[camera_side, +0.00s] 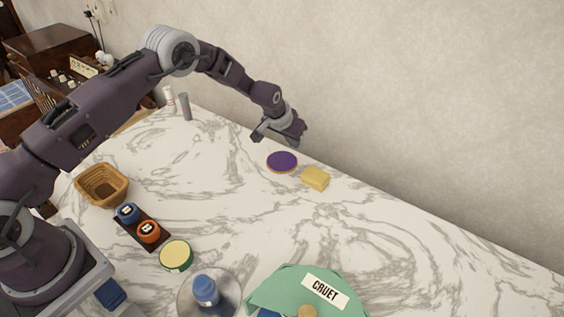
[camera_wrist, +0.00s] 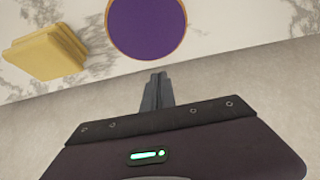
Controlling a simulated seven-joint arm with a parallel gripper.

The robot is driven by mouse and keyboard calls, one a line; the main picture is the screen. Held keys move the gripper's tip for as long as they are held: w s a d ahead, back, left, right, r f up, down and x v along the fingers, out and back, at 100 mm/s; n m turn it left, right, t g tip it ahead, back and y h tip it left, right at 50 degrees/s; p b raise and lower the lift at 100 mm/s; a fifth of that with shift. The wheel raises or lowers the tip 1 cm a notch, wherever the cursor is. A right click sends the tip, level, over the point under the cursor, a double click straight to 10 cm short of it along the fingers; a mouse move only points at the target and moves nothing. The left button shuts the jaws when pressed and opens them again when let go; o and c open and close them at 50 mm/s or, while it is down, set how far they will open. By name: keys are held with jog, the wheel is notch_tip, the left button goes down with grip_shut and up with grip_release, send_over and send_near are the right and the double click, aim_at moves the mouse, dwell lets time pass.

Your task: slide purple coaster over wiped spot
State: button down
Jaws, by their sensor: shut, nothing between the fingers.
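A round purple coaster (camera_side: 282,161) with a thin tan rim lies flat on the marble top near the wall. In the wrist view the purple coaster (camera_wrist: 147,24) shows at the top, just beyond my fingertips and partly cut off by the frame edge. My gripper (camera_side: 256,136) is above the marble, to the left of and behind the coaster in the side view. In the wrist view my gripper (camera_wrist: 157,77) has its fingers together with nothing between them, apart from the coaster in the picture. No wiped spot can be made out on the veined marble.
A yellow sponge-like block (camera_side: 315,178) lies just right of the coaster. The wall stands close behind. The central marble is clear.

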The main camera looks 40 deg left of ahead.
notch_tip(320, 180, up, 6)
dwell(0.5)
notch_tip(320, 180, up, 11)
send_over(285, 158)
jog(key=s+r, duration=1.7)
jog(key=s, duration=0.9)
jog(key=s+f, duration=0.3)
jog(key=s, duration=1.5)
jog(key=shift+a, duration=0.35)
jog(key=shift+w, duration=0.15)
